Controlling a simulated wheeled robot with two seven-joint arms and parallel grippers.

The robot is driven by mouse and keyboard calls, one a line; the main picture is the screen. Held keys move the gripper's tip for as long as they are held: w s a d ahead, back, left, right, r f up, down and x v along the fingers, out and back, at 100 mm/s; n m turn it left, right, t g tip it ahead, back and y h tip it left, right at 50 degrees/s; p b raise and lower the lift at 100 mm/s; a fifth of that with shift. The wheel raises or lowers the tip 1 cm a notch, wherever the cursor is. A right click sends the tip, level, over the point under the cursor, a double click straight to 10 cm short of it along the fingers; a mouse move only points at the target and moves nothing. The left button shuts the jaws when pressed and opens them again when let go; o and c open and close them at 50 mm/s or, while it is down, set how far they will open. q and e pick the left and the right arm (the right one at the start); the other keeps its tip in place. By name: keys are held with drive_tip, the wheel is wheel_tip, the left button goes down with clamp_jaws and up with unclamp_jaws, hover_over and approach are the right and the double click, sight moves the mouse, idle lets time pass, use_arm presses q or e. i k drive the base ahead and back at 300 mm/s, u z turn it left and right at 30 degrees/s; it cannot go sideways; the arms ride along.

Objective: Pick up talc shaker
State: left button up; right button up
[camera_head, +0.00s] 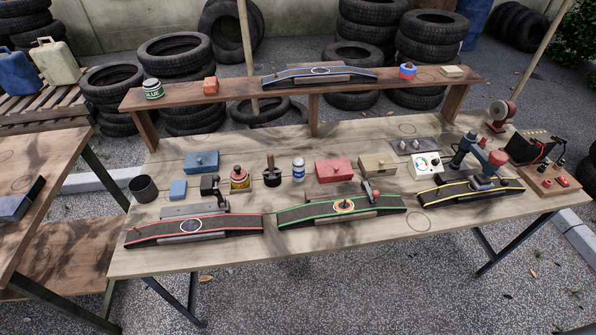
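A small can with a white and blue body (298,169), which looks like the talc shaker, stands upright on the wooden workbench (140,262). It is in the middle of the bench, between a dark stand-like tool (271,172) on its left and a red box (334,170) on its right. Its label is too small to read. Neither of my grippers shows in the head view.
Tyre strips with red (235,221), green (300,213) and yellow (440,192) edging lie along the bench front. A raised shelf (235,97) runs behind.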

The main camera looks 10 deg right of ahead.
sight(299, 163)
drive_tip(key=z, duration=1.95)
drive_tip(key=k, duration=1.5)
drive_tip(key=u, duration=1.95)
drive_tip(key=i, duration=0.5)
drive_tip(key=u, duration=0.1)
